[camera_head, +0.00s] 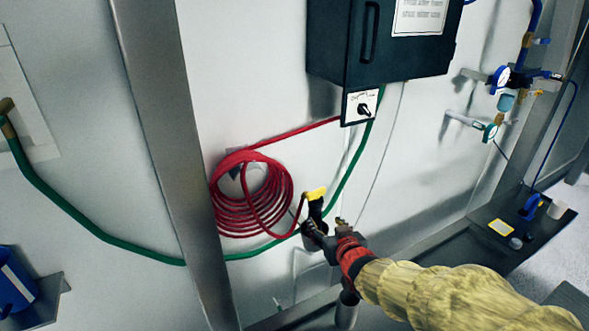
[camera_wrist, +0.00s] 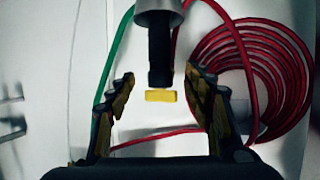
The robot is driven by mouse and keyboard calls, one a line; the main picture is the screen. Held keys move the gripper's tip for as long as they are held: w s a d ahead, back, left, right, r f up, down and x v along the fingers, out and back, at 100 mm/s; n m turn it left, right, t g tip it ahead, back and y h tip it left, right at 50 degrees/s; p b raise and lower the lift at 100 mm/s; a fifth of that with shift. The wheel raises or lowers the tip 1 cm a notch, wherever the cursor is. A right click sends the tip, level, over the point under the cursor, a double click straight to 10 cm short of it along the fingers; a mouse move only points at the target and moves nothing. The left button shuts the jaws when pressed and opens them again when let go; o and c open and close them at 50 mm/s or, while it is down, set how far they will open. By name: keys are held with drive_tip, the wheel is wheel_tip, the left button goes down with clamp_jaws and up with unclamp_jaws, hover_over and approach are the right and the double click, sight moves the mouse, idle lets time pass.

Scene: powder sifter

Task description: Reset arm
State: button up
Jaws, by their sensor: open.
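My gripper (camera_head: 322,229) is out in front of the white wall, at the end of my arm in its yellow sleeve. In the wrist view its two fingers (camera_wrist: 160,84) are spread apart, so it is open. A black tool with a yellow end (camera_head: 316,194) shows just beyond the fingers in the head view. In the wrist view a black stem with a grey collar (camera_wrist: 158,45) and a yellow end (camera_wrist: 160,96) appears between the fingers, with gaps on both sides. I see no finger touching it. Part of this tool is hidden by my gripper in the head view.
A coiled red hose (camera_head: 252,196) hangs on the wall left of my gripper. A green hose (camera_head: 95,228) runs behind. A dark cabinet (camera_head: 385,45) with a switch panel (camera_head: 360,105) is above. A metal post (camera_head: 172,140) stands left. Gauges (camera_head: 502,78) and a dark shelf (camera_head: 470,235) are right.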

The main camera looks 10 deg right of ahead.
drive_tip(key=s+d+f+g+h, duration=0.1)
drive_tip(key=s+f+g, duration=0.3)
drive_tip(key=s, duration=0.3)
drive_tip(key=s+d+f+g, duration=0.1)
drive_tip(key=s+f+g, duration=0.2)
drive_tip(key=s, duration=0.5)
drive_tip(key=s+a+r+g, duration=0.1)
drive_tip(key=s+a+r, duration=0.1)
drive_tip(key=s+r, duration=1)
drive_tip(key=s, duration=0.3)
drive_tip(key=shift+a+r+m, duration=0.2)
drive_tip(key=shift+r+m, duration=0.15)
drive_tip(key=shift+m, duration=0.05)
